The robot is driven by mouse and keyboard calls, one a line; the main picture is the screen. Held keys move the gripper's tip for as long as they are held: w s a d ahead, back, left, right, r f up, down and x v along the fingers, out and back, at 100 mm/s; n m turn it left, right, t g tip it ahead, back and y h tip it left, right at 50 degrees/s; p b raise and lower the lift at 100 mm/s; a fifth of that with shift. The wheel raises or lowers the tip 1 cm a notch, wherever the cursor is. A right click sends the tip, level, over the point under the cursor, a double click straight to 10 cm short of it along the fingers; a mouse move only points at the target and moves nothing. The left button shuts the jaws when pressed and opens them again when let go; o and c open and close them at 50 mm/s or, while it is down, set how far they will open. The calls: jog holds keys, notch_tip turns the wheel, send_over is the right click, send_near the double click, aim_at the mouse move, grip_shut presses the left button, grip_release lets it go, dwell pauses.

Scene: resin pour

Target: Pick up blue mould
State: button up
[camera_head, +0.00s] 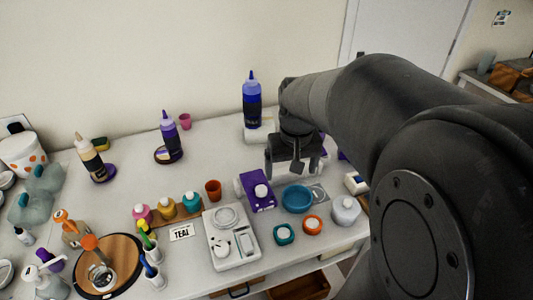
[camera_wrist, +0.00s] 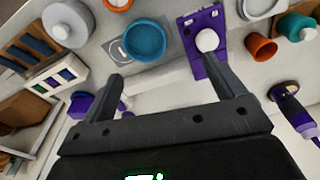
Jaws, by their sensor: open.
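The blue mould (camera_head: 297,197) looks like a shallow round blue dish. In the wrist view the blue mould (camera_wrist: 145,40) lies beyond my fingertips, towards the top of the picture. My gripper (camera_head: 293,166) is above the table, behind the mould in the head view. Its two fingers stand wide apart in the wrist view (camera_wrist: 168,78), with nothing between them. The mould is apart from the fingers and fully visible.
A purple device with a white knob (camera_head: 259,191) stands just left of the mould. Small teal (camera_head: 284,234) and orange (camera_head: 312,225) round pieces lie in front. A white lidded jar (camera_head: 345,210) is at right. A white scale (camera_head: 230,238) and an orange cup (camera_head: 213,190) stand further left.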

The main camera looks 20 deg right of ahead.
aim_at(297, 201)
jog(key=shift+m+g, duration=0.3)
jog(key=shift+g, duration=0.3)
jog(key=d+f, duration=0.1)
jog(key=f, duration=0.3)
jog(key=w+d+f, duration=0.1)
jog(key=f, duration=0.4)
jog(key=w+d+f, duration=0.1)
jog(key=f, duration=0.4)
jog(key=shift+d+f, duration=0.1)
jog(key=shift+d, duration=0.3)
jog(key=shift+c, duration=0.3)
jog(key=c, duration=0.7)
